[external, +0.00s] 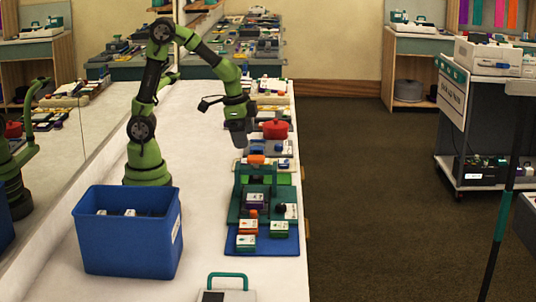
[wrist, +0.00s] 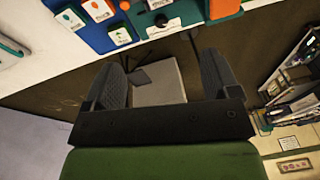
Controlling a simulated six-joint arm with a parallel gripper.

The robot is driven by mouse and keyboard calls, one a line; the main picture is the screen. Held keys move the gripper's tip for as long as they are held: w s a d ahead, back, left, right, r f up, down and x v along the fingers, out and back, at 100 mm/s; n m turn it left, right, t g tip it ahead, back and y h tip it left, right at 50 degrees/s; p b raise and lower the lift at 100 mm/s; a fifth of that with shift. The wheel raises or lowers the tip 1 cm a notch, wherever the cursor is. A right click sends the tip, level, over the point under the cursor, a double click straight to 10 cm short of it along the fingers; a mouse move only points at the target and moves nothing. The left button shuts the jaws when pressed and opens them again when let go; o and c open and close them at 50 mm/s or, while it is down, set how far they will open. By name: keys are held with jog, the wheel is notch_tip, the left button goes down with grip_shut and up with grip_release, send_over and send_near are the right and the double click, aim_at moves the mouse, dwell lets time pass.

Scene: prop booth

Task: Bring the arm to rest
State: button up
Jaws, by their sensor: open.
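My green and black arm stands on the white table (external: 205,262) and bends over to the right. My gripper (external: 238,138) points down above the right part of the table, left of a red pot (external: 275,129). In the wrist view my gripper (wrist: 163,72) shows two dark fingers spread wide apart. Nothing is held between them; a grey surface beyond shows through the gap.
A blue bin (external: 128,245) with some items stands at the front left. A blue mat (external: 262,239) with small boxes lies along the table's right edge. A mirror runs along the left. A cart (external: 487,115) stands at the right across open floor (external: 350,200).

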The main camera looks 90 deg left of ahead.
jog(key=s+r+m+t, duration=0.1)
jog(key=s+r+t, duration=0.1)
jog(key=s+r, duration=0.2)
jog(key=s+d+r+m+t+y, duration=0.1)
jog(key=s+r+t, duration=0.2)
jog(key=s+r, duration=0.2)
jog(key=s, duration=0.3)
jog(key=shift+d+r+m, duration=0.15)
jog(key=shift+d+m, duration=0.1)
jog(key=shift+m, duration=0.05)
